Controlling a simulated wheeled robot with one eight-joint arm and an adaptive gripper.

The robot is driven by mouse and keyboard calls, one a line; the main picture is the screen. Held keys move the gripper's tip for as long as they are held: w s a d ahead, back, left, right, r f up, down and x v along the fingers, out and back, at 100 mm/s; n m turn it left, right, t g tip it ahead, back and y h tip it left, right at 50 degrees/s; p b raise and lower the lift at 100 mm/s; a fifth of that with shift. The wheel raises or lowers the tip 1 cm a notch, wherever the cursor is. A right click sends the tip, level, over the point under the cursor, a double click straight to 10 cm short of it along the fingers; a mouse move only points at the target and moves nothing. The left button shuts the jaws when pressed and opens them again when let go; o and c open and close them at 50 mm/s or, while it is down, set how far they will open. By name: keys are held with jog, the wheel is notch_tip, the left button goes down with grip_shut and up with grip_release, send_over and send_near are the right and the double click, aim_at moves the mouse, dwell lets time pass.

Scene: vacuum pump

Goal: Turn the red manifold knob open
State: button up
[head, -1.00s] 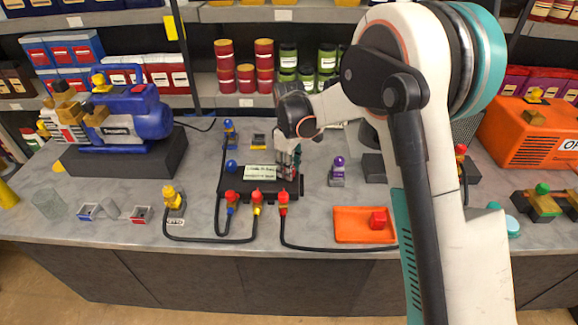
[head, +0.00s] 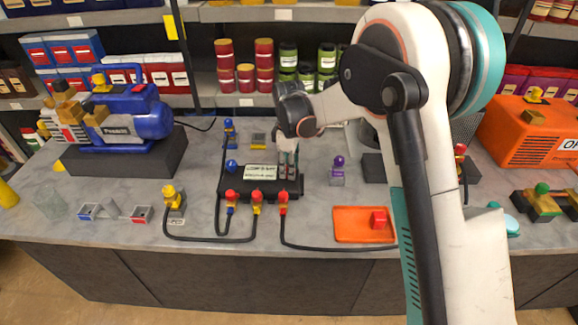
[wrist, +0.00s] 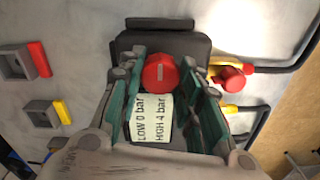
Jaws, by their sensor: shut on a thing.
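The red manifold knob (wrist: 160,72) is round, with a short pale mark on its face. In the wrist view it sits between the fingertips of my gripper (wrist: 160,78), which is shut on it. In the head view my gripper (head: 288,170) is over the right end of the black manifold (head: 211,190) and mostly hides the red knob. A blue knob (head: 231,166) is on the manifold's left end. A pale label (head: 260,172) lies between; in the wrist view it reads "LOW 0 bar" and "HIGH 4 bar".
Hoses with red (head: 283,196) and yellow fittings run along the manifold's front. A purple-topped fitting (head: 338,170) stands close to the right. A blue pump (head: 130,115) stands left.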

jog(key=o, duration=1)
jog(key=shift+o, duration=0.2)
notch_tip(320, 180, up, 12)
